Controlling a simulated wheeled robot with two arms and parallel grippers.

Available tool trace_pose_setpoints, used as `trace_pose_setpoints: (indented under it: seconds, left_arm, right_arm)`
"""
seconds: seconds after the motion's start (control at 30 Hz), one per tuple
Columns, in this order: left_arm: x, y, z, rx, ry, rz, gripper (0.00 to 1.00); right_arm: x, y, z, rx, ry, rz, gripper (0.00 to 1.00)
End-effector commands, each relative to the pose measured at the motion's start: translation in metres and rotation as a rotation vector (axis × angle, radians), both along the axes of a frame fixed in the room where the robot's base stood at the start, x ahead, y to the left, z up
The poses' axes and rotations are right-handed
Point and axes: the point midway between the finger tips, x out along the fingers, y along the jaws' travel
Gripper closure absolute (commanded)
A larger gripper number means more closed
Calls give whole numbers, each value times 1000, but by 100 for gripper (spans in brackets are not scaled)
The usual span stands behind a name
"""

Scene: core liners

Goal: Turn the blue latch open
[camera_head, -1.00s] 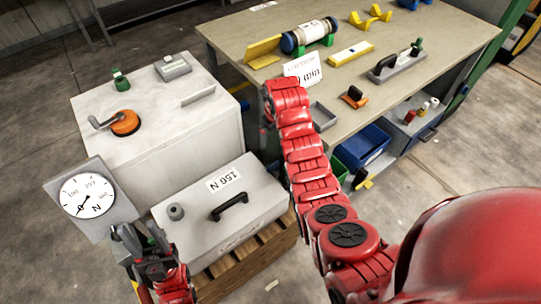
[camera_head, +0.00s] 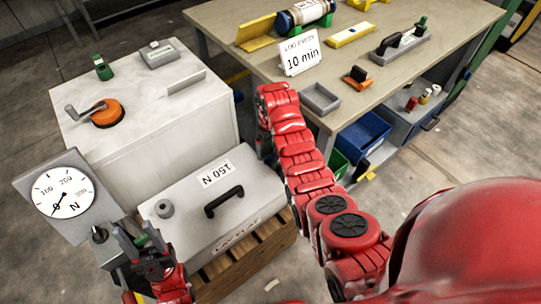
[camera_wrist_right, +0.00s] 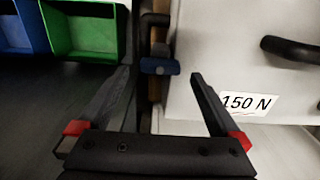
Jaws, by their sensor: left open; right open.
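The blue latch (camera_wrist_right: 160,66) shows in the right wrist view, at the edge of a pale grey case (camera_wrist_right: 215,50) labelled 150 N. In the head view the case (camera_head: 255,180) sits on a wooden pallet, and I cannot make out the latch there. My right gripper (camera_wrist_right: 163,80) is open, with the latch seen between and beyond its fingertips; I cannot tell whether they touch it. In the head view my right arm hides most of this gripper. My left gripper (camera_head: 137,236) is open and empty at the case's front left, near the dial gauge.
The round dial gauge (camera_head: 62,192) stands left of the case. A white cabinet (camera_head: 150,125) with an orange crank disc (camera_head: 107,113) is behind. A workbench (camera_head: 235,25) is at the back, with green (camera_wrist_right: 80,35) and blue (camera_head: 362,135) bins below.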

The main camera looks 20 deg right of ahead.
Motion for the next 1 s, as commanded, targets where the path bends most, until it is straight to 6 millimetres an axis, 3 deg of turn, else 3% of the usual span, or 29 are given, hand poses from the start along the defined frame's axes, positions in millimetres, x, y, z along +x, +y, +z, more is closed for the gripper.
trace_pose_setpoints:
  seconds: [0.1,0.3,0.63,1.0]
  left_arm:
    - [0,0,1,0,0,0,50]
    - [0,0,1,0,0,0,50]
    - [0,0,1,0,0,0,50]
    - [0,0,0,0,0,0,50]
  right_arm:
    - [-1,0,-18,1,4,0,0]
    - [0,0,-32,1,1,1,0]
    - [0,0,-34,0,-1,1,2]
    - [0,0,-34,0,0,1,68]
